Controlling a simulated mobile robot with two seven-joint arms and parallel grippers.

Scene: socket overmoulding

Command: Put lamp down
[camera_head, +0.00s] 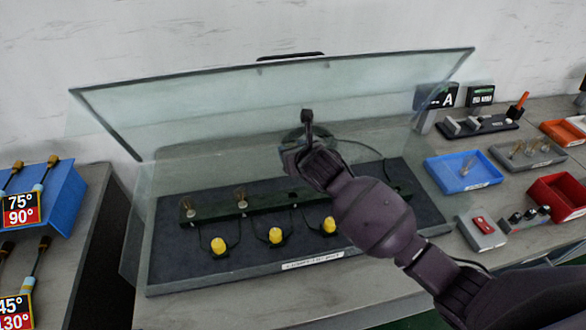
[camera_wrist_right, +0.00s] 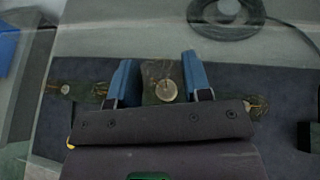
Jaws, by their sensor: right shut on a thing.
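My right gripper (camera_head: 304,150) is over the green strip (camera_head: 265,202), inside the glass-covered station. In the wrist view its two blue fingers (camera_wrist_right: 160,82) stand apart on either side of a lamp (camera_wrist_right: 166,90), a clear bulb with a round brass-coloured part, and are shut on it. The lamp is over the strip; I cannot tell whether it touches. Two other bulbs stand on the strip, one at the left end (camera_head: 187,207) and one nearer the middle (camera_head: 241,199). My left gripper is out of view.
The raised glass lid (camera_head: 280,95) is above and behind my arm. Several yellow pieces with cables, including one at the front left (camera_head: 219,246), lie on the dark mat (camera_head: 180,270).

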